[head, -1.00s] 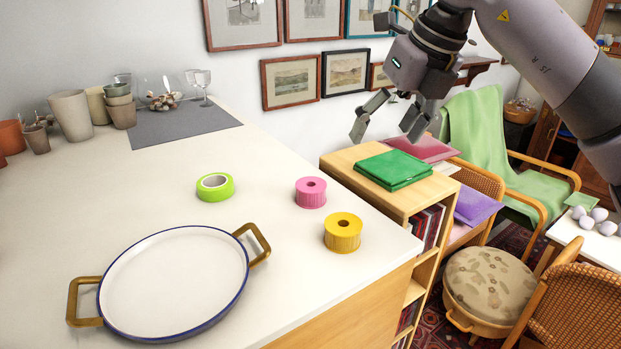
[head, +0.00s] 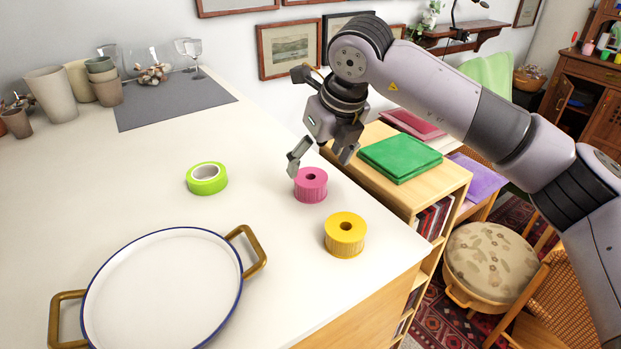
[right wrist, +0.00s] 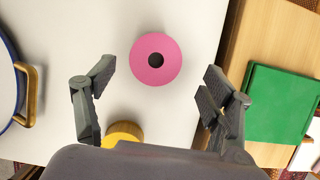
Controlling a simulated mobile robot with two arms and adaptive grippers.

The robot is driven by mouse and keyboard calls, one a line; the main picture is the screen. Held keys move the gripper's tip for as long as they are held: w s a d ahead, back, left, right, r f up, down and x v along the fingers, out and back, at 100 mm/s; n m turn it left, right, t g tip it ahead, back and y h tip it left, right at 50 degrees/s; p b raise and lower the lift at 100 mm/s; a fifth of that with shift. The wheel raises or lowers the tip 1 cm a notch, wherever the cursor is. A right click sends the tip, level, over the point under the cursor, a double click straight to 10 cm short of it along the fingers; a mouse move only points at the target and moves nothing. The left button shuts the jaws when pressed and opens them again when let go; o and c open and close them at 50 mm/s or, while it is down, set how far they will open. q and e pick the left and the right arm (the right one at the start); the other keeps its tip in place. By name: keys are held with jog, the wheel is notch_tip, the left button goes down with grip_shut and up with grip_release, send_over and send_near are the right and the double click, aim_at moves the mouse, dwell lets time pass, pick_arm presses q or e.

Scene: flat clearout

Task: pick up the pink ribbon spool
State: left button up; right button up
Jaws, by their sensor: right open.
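The pink ribbon spool (head: 311,186) stands on the white counter, its round hole facing up. In the right wrist view the pink spool (right wrist: 156,60) lies ahead of the fingers, a little beyond their tips and between their lines. My right gripper (head: 322,162) is open and empty, above and just behind the pink spool in the head view. Its two fingers show in the right wrist view (right wrist: 157,82) with a wide gap. My left gripper is not in view.
A yellow spool (head: 345,235) stands close in front of the pink one. A green tape roll (head: 207,178) lies to the left. A white tray (head: 165,290) with brass handles is at the front left. A low shelf with a green folder (head: 399,158) adjoins the counter's right edge.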

aim_at(311, 178)
jog(key=shift+s+a+f+p, duration=0.1)
jog(key=shift+a+f+p, duration=0.05)
jog(key=shift+f+p, duration=0.2)
jog(key=p+x, duration=0.2)
jog(key=x, duration=0.2)
jog(key=shift+a+f, duration=0.1)
jog(key=shift+f, duration=0.3)
jog(key=c, duration=1.2)
